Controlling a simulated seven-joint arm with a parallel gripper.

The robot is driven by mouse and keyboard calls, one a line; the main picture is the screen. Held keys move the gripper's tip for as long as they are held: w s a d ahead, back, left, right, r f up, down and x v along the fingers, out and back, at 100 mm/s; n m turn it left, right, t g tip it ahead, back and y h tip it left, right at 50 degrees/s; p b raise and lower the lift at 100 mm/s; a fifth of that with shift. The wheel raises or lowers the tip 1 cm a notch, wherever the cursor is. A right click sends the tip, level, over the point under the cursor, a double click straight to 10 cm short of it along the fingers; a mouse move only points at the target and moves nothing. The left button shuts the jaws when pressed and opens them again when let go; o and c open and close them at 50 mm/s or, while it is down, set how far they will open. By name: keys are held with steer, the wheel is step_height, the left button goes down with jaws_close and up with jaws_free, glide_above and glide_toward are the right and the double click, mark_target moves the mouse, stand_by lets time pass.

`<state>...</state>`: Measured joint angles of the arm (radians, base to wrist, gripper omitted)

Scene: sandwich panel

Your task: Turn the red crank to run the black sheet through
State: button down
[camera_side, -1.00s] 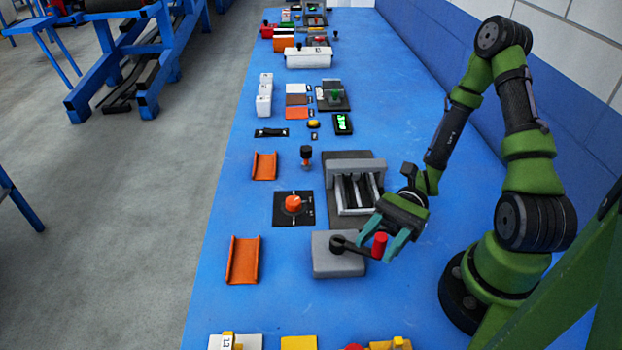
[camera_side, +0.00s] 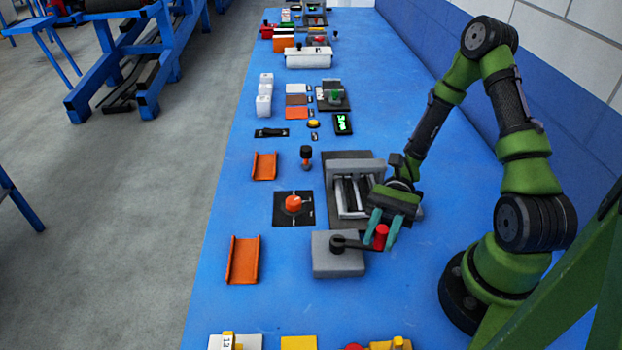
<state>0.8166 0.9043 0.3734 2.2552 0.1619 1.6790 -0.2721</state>
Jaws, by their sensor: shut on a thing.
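The red crank handle (camera_side: 381,237) stands upright at the end of a black crank arm (camera_side: 352,243) on a grey box (camera_side: 337,262). My gripper (camera_side: 382,232) is shut on the red handle, with one teal finger on each side of it. The crank arm points to the right. Behind the box is a grey roller machine (camera_side: 353,168) with dark and silver rollers on a dark base. My gripper covers part of its right side. I cannot clearly make out a black sheet apart from the machine's dark parts.
Left of the machine are an orange knob (camera_side: 293,203) on a black plate and a small black-topped lever (camera_side: 306,157). Two orange trays, one nearer (camera_side: 243,260) and one farther (camera_side: 264,166), lie at the left. The blue table (camera_side: 450,150) is clear on the right behind my arm.

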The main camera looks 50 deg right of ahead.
steer(key=c, duration=1)
jaws_free()
steer(key=shift+d, duration=0.1)
steer(key=v, duration=0.7)
steer(key=shift+w+d, duration=0.1)
steer(key=shift+d, duration=0.1)
